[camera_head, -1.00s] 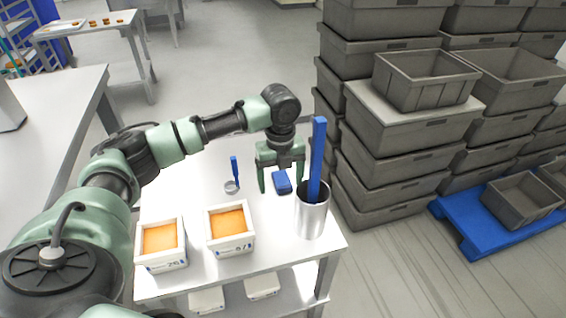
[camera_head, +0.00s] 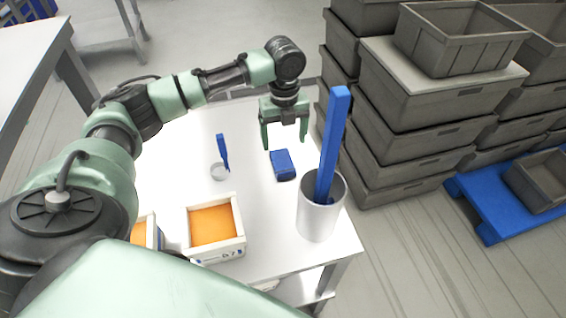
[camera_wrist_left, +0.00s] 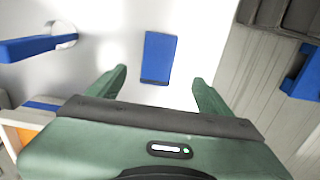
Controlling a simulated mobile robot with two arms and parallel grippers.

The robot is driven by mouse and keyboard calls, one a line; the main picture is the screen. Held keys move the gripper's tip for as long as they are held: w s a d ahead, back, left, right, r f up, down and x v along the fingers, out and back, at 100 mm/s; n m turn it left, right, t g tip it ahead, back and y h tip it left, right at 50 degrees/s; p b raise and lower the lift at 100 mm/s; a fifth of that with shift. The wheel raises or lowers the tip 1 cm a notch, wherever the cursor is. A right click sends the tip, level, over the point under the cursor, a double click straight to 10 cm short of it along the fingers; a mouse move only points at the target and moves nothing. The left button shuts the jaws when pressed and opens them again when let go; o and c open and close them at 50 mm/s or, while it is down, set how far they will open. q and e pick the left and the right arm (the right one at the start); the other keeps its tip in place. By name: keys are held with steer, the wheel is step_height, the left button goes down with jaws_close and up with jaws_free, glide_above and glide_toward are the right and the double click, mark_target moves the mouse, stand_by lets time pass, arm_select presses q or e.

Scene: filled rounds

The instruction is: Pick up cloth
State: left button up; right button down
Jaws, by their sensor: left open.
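The cloth (camera_head: 283,165) is a small folded blue block lying on the white table. It also shows in the left wrist view (camera_wrist_left: 159,57), ahead of the fingers and roughly midway between them. My left gripper (camera_head: 285,146) is open and empty, with its fingers pointing down just behind and above the cloth in the head view. In the left wrist view the two green fingers (camera_wrist_left: 158,82) are spread apart and do not touch the cloth. My right gripper is not in view.
A metal cylinder (camera_head: 318,222) holding a tall blue bar (camera_head: 333,140) stands right of the cloth. A small round dish (camera_head: 219,172) with a blue handle is to the left. White boxes with orange contents (camera_head: 214,226) sit in front. Grey crates (camera_head: 405,140) are stacked beyond the table's right side.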

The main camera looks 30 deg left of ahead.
mark_target(282, 161)
arm_select(q)
steer(key=f, duration=0.3)
steer(key=shift+w+a, duration=0.2)
steer(key=shift+s+f+p, duration=0.15)
steer(key=shift+f+p, duration=0.25)
steer(key=f, duration=0.3)
steer(key=shift+s+f+p, duration=0.2)
steer(key=shift+f+p, duration=0.1)
steer(key=shift+p, duration=0.05)
steer(key=shift+w+f, duration=0.1)
steer(key=shift+f, duration=0.35)
steer(key=c, duration=1.5)
